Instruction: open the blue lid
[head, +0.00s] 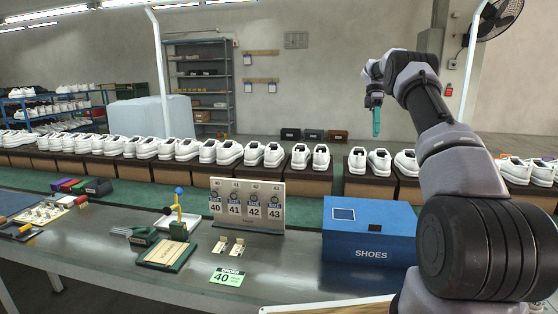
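The blue shoe box (370,245), marked "SHOES", stands on the workbench right of centre. Its blue lid (385,213) lies flat on top and looks closed, with a small dark rectangle outlined on it. My gripper (376,122) hangs well above and beyond the box, in front of the back wall, pointing down and apart from the lid. A narrow teal piece shows at its tip. From this angle I cannot tell whether the fingers are parted or together.
My arm passes close by the box's right side. A size stand (248,205) with tags 40 to 43 is left of the box. A green "40" card (227,277) lies in front. A row of white shoes on brown boxes (305,181) runs behind. The bench before the stand is partly clear.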

